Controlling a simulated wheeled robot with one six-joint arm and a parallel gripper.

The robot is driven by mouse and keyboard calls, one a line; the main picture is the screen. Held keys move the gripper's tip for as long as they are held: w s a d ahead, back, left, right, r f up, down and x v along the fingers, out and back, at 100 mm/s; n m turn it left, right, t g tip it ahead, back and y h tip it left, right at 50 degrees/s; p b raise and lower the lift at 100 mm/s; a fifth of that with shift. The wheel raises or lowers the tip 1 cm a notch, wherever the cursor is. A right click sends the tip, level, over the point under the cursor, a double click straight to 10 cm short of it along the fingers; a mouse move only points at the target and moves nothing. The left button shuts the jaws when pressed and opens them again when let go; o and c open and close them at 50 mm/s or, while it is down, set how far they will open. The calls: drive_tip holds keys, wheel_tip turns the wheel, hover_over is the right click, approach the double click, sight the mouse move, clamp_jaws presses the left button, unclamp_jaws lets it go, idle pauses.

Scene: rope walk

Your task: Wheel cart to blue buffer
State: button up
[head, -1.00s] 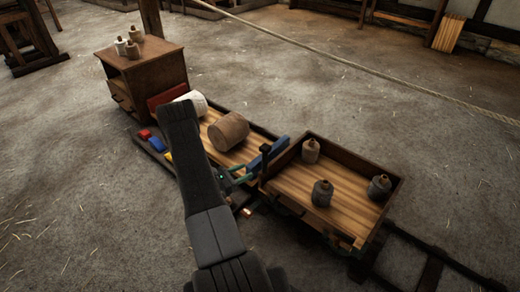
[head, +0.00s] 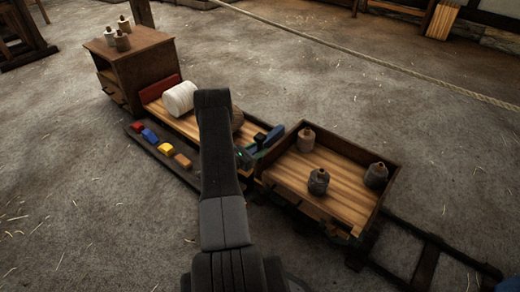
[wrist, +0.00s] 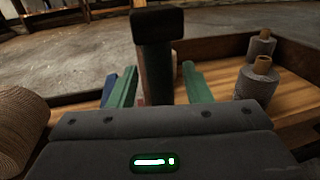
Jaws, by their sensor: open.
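The wooden cart (head: 330,190) stands on rails at the right of the head view, with grey bobbins on its floor. A dark upright post (head: 260,139) stands at the cart's left end. The blue buffer (head: 272,137) is beside that end; I cannot tell whether they touch. My gripper (wrist: 160,88) is open. In the wrist view its green fingers stand on either side of the post (wrist: 155,50), apart from each other. In the head view my arm partly hides the gripper.
A wooden bed left of the cart carries a white spool (head: 180,98), a brown spool (head: 237,120) mostly hidden, and a red buffer (head: 158,88). Coloured blocks (head: 165,149) line its near side. A cabinet (head: 140,62) stands beyond. Rails (head: 428,262) run clear to the lower right.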

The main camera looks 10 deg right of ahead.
drive_tip(key=shift+w+d, duration=0.3)
drive_tip(key=shift+d, duration=0.25)
clamp_jaws()
